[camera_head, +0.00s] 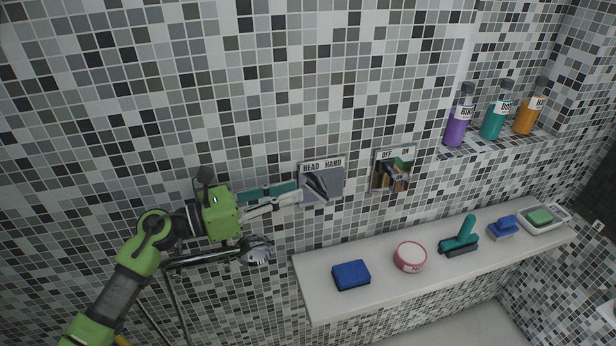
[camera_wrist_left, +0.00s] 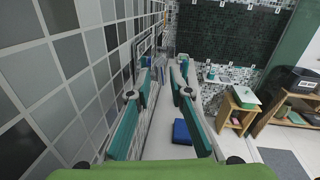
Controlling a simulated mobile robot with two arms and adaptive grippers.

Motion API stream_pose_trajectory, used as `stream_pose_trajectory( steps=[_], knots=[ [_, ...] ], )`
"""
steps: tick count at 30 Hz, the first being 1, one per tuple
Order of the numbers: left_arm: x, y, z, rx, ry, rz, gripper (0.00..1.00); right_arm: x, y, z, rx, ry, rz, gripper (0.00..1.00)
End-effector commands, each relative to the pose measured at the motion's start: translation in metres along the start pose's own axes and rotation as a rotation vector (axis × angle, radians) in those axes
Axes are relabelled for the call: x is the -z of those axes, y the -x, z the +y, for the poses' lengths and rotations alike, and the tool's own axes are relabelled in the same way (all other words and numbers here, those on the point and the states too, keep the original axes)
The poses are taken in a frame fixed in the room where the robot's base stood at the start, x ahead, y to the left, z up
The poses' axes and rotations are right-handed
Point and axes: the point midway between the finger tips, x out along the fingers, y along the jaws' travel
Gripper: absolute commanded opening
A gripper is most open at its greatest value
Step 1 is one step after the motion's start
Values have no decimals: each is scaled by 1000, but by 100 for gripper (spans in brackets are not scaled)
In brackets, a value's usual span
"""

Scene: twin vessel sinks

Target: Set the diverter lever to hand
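The diverter plate (camera_head: 335,184) is on the tiled wall in the head view, under a label reading HEAD on the left and HAND on the right. A dark slanted shape in front of the plate may be the lever, but my fingertips overlap it and I cannot tell its setting. My left gripper (camera_head: 304,190) reaches in from the left with its fingertips at the plate. In the left wrist view the teal-padded fingers (camera_wrist_left: 166,72) are apart, with nothing clearly held between them. Contact with the lever cannot be told. My right gripper is not in view.
An OFF/ON control (camera_head: 394,172) is right of the plate. Below, a white ledge (camera_head: 320,300) carries a blue sponge (camera_head: 351,274), a pink tub (camera_head: 410,256), and brushes. Labelled bottles (camera_head: 459,122) stand on a shelf at upper right. A chrome fitting (camera_head: 256,251) is below my left gripper.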

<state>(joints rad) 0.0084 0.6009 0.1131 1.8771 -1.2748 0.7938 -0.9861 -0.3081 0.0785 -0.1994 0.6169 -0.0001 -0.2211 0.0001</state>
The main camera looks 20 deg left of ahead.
Motion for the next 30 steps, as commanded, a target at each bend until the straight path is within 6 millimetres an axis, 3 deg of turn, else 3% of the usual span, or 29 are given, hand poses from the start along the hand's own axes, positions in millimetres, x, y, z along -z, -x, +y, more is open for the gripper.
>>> stream_pose_trajectory(
  steps=[4,10,20,21,23,30],
  knots=[
    [-5,-28,0,0,2,-4,19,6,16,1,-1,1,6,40],
    [-2,-48,0,-1,1,-2,19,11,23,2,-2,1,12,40],
    [0,-53,0,-1,0,-1,19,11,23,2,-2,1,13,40],
    [0,-52,0,-1,1,-1,17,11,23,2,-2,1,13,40],
    [0,-52,0,-1,1,-1,1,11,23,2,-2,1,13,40],
    [0,-52,1,-1,0,2,0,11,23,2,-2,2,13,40]
  ],
)
